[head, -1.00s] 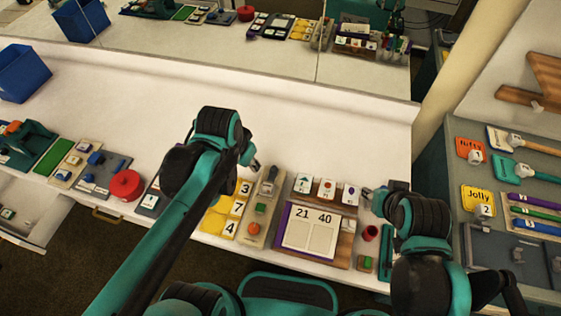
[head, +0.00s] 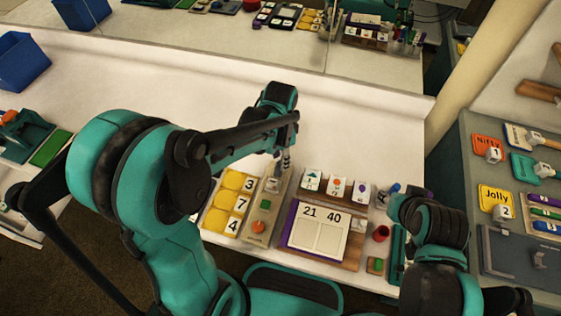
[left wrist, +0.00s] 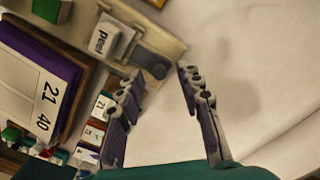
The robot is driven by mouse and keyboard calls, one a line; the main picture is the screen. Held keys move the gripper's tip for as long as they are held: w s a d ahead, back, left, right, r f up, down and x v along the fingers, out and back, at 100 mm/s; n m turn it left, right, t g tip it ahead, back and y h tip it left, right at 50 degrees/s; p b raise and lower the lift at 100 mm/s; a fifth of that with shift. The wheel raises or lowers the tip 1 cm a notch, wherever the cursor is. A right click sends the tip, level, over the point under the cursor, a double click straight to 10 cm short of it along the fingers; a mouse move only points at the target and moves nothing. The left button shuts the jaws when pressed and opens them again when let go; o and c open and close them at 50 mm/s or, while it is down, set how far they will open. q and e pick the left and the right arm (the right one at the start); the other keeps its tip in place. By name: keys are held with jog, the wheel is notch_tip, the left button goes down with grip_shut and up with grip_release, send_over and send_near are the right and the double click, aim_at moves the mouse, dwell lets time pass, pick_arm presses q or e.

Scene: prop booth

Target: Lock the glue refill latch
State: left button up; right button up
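A narrow beige board (head: 254,234) on the white table carries a green block (head: 265,204), an orange round piece (head: 258,226) and a small white block (head: 273,185) near its far end. In the left wrist view this white block (left wrist: 107,37) reads "peel". Beside it is a metal latch plate with a dark grey tab (left wrist: 151,64) at the board's end. I see no glue refill label. My left gripper (head: 284,160) is above the board's far end. In the left wrist view its fingers (left wrist: 159,80) are spread and empty, with the tab just beyond them. My right gripper (head: 388,194) is small and partly hidden.
Yellow pads with number tiles (head: 228,205) lie left of the board. A purple-edged panel showing 21 and 40 (head: 317,231) stands close on its right. A red cup (head: 380,233) is near my right arm. The table behind is clear up to the mirror.

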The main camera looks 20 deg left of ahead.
pick_arm(q)
jog(key=shift+f, duration=0.55)
grip_shut()
jog(key=shift+s, duration=1)
grip_release()
jog(key=shift+s, duration=0.1)
jog(key=shift+r, duration=0.1)
